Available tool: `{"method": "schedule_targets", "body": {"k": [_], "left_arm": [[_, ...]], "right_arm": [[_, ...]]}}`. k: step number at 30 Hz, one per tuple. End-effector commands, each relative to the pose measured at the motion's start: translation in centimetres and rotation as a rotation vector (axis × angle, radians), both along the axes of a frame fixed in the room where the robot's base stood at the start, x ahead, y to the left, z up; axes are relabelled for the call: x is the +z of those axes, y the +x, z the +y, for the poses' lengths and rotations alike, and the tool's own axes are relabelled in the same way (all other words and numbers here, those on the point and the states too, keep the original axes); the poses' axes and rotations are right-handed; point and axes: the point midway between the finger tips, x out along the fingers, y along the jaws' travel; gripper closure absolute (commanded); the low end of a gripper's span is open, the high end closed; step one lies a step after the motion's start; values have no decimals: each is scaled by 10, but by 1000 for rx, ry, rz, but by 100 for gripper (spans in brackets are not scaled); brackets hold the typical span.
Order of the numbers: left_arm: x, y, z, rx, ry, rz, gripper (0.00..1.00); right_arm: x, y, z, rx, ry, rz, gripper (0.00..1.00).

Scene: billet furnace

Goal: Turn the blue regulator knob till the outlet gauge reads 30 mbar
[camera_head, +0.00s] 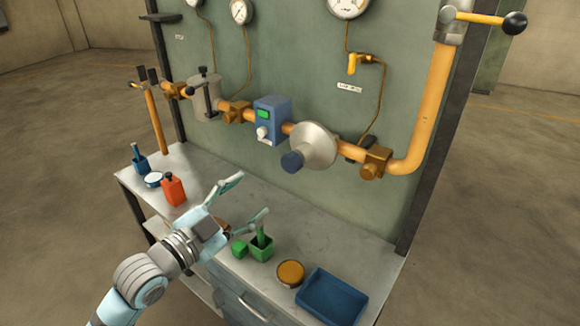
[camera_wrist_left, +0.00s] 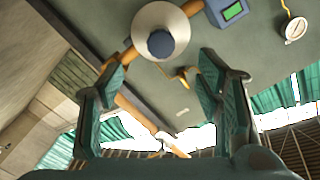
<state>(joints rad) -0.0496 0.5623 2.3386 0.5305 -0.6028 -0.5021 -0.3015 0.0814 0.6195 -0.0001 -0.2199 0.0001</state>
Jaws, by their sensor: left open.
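The blue regulator knob (camera_head: 292,161) sits at the front of the silver round regulator body (camera_head: 318,145) on the orange pipe. In the left wrist view the knob (camera_wrist_left: 161,43) shows beyond the fingers, near the top middle. A gauge (camera_head: 347,7) above the regulator is cut by the top edge, and its reading is too small to tell. My left gripper (camera_head: 252,199) is open and empty above the bench, below and left of the knob and apart from it. Its open fingers (camera_wrist_left: 165,92) also show in the left wrist view. My right gripper is not in view.
A blue box with a green display (camera_head: 272,118) is on the pipe left of the regulator. A yellow-handled lever valve (camera_head: 485,19) is at upper right. Green containers (camera_head: 261,248), an orange tin (camera_head: 290,273), a blue tray (camera_head: 332,298) and a red bottle (camera_head: 173,190) stand on the bench.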

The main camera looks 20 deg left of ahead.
Motion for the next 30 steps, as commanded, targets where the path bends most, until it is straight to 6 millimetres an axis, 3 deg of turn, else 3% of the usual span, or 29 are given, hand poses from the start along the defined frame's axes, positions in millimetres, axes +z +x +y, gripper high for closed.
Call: {"method": "schedule_targets", "body": {"k": [5, 12, 18, 30], "left_arm": [[8, 18, -12, -9, -2, -20, 41], [8, 82, -38, -12, -2, -16, 41], [7, 119, -52, -10, 1, -15, 41], [6, 130, -56, -9, 5, -15, 44]], "right_arm": [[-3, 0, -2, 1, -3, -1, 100], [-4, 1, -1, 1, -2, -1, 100], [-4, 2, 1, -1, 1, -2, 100], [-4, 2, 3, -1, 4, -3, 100]]}}
